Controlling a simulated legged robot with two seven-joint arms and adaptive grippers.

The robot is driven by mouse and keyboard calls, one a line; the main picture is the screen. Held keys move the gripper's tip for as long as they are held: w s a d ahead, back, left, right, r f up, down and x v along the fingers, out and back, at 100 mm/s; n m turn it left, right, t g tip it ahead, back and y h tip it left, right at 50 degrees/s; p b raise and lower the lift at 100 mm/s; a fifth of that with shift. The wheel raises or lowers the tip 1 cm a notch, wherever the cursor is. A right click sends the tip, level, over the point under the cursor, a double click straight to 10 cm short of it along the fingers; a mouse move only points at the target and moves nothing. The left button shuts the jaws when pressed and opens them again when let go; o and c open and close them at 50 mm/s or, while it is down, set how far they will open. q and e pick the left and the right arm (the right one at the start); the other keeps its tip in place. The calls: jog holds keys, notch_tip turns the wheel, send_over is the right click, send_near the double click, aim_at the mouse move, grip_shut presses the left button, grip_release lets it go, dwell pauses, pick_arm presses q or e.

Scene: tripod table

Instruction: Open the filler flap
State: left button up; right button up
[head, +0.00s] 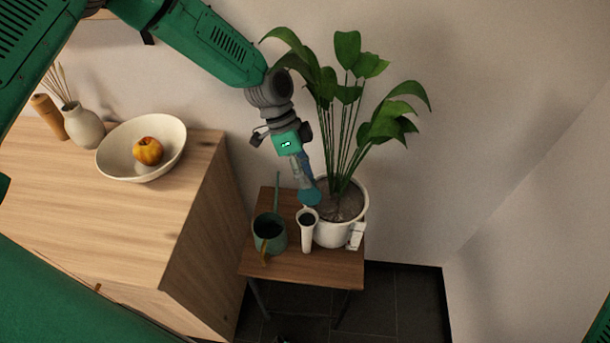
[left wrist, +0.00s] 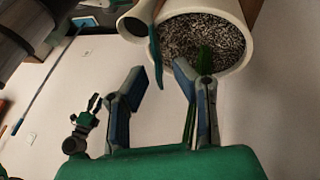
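The white filler spout (head: 307,236) stands upright at the front of the white plant pot (head: 330,234), with its dark mouth facing up. The teal, round filler flap (head: 310,198) stands raised above the far side of that mouth. In the left wrist view the flap (left wrist: 155,57) shows nearly edge-on beside the spout rim (left wrist: 146,12). My left gripper (left wrist: 163,78) is open, with its two fingers apart and the flap between them in that view. I cannot tell whether a finger touches the flap.
A green watering can (head: 269,237) stands left of the spout on the small wooden table (head: 300,272). The plant (head: 345,110) rises right of my left arm. A sideboard (head: 185,205) with a bowl (head: 125,165) and an apple (head: 148,151) stands at left.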

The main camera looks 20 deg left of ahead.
pick_arm(q)
jog(key=v, duration=1.1)
jog(key=shift+a, duration=0.3)
pick_arm(e)
jog(key=shift+d, duration=0.1)
pick_arm(q)
jog(key=shift+w+d+r, duration=0.1)
jog(key=shift+d, duration=0.15)
pick_arm(e)
jog(key=shift+w+d+f, duration=0.1)
jog(key=shift+w+d, duration=0.1)
